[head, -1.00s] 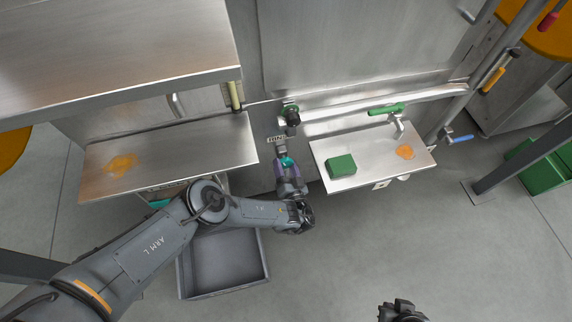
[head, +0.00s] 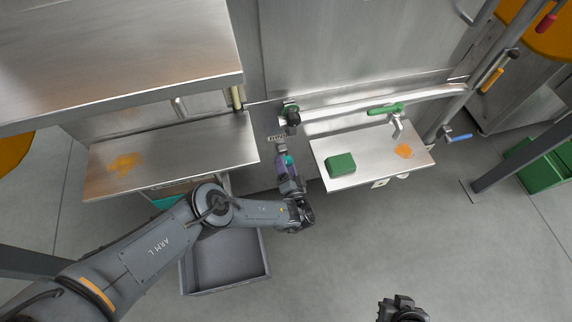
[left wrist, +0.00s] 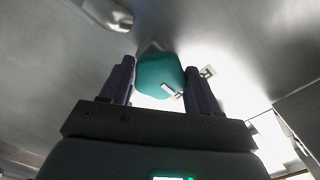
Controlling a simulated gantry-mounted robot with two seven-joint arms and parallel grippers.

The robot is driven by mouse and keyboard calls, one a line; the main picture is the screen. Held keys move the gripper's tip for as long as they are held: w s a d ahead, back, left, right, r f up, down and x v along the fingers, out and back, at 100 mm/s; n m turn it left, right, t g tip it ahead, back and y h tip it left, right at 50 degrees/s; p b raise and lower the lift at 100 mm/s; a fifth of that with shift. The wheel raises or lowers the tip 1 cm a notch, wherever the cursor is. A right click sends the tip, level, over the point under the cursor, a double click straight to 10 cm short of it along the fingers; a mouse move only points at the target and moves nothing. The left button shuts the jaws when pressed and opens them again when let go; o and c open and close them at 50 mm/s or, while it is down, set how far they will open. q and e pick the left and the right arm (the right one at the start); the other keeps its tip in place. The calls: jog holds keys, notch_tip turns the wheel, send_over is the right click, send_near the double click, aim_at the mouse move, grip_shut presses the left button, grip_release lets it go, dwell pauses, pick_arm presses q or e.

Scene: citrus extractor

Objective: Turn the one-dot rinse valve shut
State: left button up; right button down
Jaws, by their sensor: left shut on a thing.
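A teal knob (head: 288,159) sits low at the front of the steel machine, below a small lettered plate (head: 276,137). It also shows in the left wrist view (left wrist: 160,76), with a pale pointer-like mark on its lower right. My left gripper (head: 287,167) is shut on this knob, its purple fingers on either side of it. Dots on the knob cannot be made out. My right gripper (head: 402,310) is at the bottom edge, partly cut off, away from the machine.
A steel shelf with a green block (head: 341,164) and an orange smear stands to the right. A left steel shelf (head: 205,145) and a grey bin (head: 225,288) flank my left arm.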

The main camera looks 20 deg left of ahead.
pick_arm(q)
jog(key=o, duration=1)
jog(key=shift+s, duration=0.1)
jog(key=shift+o, duration=0.2)
jog(key=p+v, duration=0.4)
jog(key=v, duration=0.7)
